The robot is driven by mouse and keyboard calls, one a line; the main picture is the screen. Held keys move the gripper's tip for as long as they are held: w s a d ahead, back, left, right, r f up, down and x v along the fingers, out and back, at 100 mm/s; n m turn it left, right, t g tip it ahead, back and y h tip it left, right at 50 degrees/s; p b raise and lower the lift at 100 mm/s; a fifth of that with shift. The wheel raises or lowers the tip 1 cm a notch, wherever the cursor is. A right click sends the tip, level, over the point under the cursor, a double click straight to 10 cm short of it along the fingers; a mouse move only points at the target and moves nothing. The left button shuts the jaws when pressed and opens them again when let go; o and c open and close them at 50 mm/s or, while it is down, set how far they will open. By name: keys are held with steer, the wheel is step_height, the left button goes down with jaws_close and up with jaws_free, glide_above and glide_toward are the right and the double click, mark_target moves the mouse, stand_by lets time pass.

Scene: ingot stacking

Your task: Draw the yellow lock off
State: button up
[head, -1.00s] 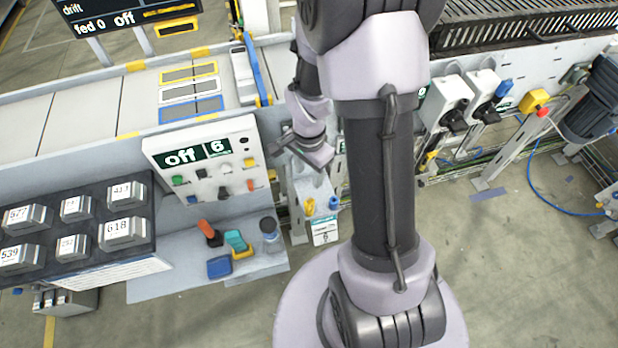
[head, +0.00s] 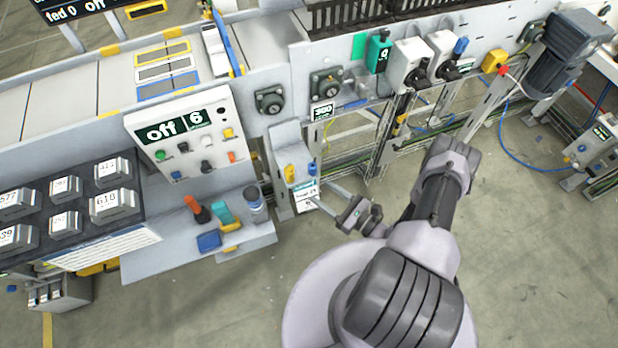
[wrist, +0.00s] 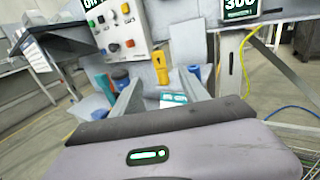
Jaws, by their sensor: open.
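The yellow lock (head: 289,173) hangs on a narrow grey stand, with a blue lock (head: 312,168) to its right and a white tag (head: 304,193) below.
A control panel (head: 184,144) reading "off 6" stands left of the stand. A grey shelf (head: 170,262) below it carries orange, teal, blue and yellow items. Switch boxes (head: 408,60) line the rail at the right. The floor in front is clear.

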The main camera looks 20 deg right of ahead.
mark_target(290, 173)
steer(key=b+x, duration=0.3)
steer(key=x, duration=1.4)
steer(key=shift+a+b, duration=0.1)
steer(key=shift+b, duration=0.2)
jaws_close()
